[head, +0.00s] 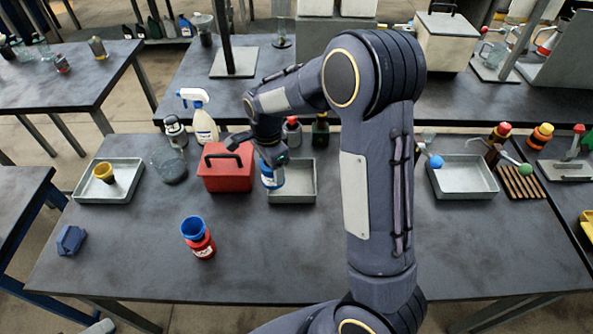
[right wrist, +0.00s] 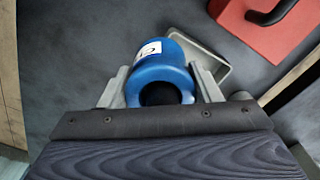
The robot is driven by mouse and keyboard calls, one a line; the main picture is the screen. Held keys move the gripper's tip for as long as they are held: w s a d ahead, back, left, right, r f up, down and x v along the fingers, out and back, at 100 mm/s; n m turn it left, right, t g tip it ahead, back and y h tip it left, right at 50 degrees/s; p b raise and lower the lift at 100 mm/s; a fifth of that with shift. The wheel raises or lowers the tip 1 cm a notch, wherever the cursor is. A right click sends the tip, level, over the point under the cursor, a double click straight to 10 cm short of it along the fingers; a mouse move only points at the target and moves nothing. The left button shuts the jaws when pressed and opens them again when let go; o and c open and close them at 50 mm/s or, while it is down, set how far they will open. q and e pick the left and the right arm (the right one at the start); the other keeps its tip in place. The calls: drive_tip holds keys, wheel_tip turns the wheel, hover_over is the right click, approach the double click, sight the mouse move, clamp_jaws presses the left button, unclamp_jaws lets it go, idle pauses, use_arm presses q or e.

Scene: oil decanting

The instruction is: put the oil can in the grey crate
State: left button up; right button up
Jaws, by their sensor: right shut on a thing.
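My right gripper (head: 270,158) is shut on a blue can (head: 272,180) with a white label. The can also shows between the two fingers in the right wrist view (right wrist: 158,75), with a dark round opening facing the camera. A shallow grey crate (head: 298,200) stands on the table just right of the red box. In the head view the can overlaps the crate's left side, and in the right wrist view the crate (right wrist: 208,60) lies partly behind the can. I cannot tell the can's height above it. My left gripper is not in view.
The red box (head: 226,172) with a dark handle stands close left of the can. Other grey trays stand at left (head: 92,193) and right (head: 463,180). A red bottle with a blue cup-shaped top (head: 200,240) stands in front. The table's front middle is clear.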

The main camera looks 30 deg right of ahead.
drive_tip(key=w+d+f, duration=0.1)
drive_tip(key=d+f, duration=0.1)
drive_tip(key=d, duration=0.1)
drive_tip(key=w+d+f+b, duration=0.1)
drive_tip(key=d+f, duration=0.2)
drive_tip(key=d, duration=0.1)
drive_tip(key=w+d+f, duration=0.1)
drive_tip(key=d+f, duration=0.2)
drive_tip(key=shift+d+b, duration=0.15)
drive_tip(key=shift+b, duration=0.2)
drive_tip(key=shift+d+f, duration=0.2)
drive_tip(key=shift+f, duration=0.05)
drive_tip(key=shift+d+f+b, duration=0.15)
drive_tip(key=shift+f+b, duration=0.95)
drive_tip(key=shift+f, duration=0.55)
drive_tip(key=shift+f, duration=0.15)
drive_tip(key=o, duration=1.2)
